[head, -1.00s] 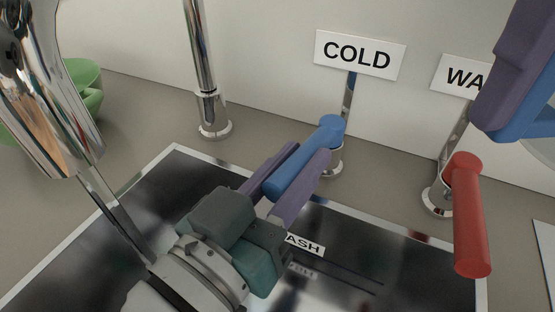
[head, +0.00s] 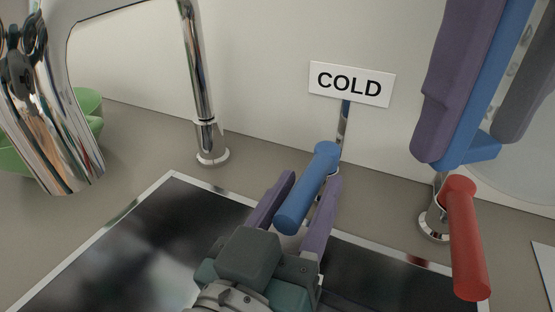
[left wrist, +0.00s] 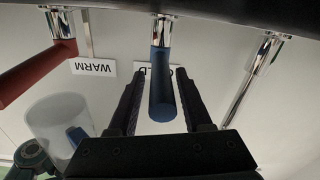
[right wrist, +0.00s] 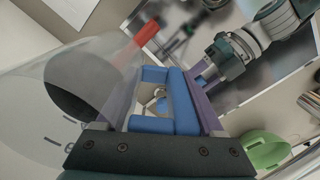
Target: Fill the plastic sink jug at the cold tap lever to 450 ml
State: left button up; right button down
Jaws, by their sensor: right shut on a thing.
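The blue cold tap lever (head: 308,190) stands below the COLD sign (head: 351,84). My left gripper (head: 300,205) is open, with one finger on each side of the lever. The left wrist view shows the lever (left wrist: 162,85) between the fingers with gaps on both sides. My right gripper (head: 475,90) is shut on the blue handle (right wrist: 188,100) of the clear plastic jug (right wrist: 100,90). It holds the jug up at the right, near the red lever; the jug also shows in the left wrist view (left wrist: 58,122). I see no water in it. The chrome spout (head: 55,120) is at the left.
The red warm lever (head: 464,240) stands right of the cold one, below the raised jug. The dark sink (head: 130,245) lies in front. A green bowl (head: 88,100) sits behind the spout at the left. A chrome post (head: 200,80) rises by the wall.

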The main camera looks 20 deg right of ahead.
pick_arm(q)
jog(key=shift+o, duration=0.7)
jog(key=p+v, duration=0.1)
jog(key=v, duration=1.1)
jog(key=shift+r, duration=0.1)
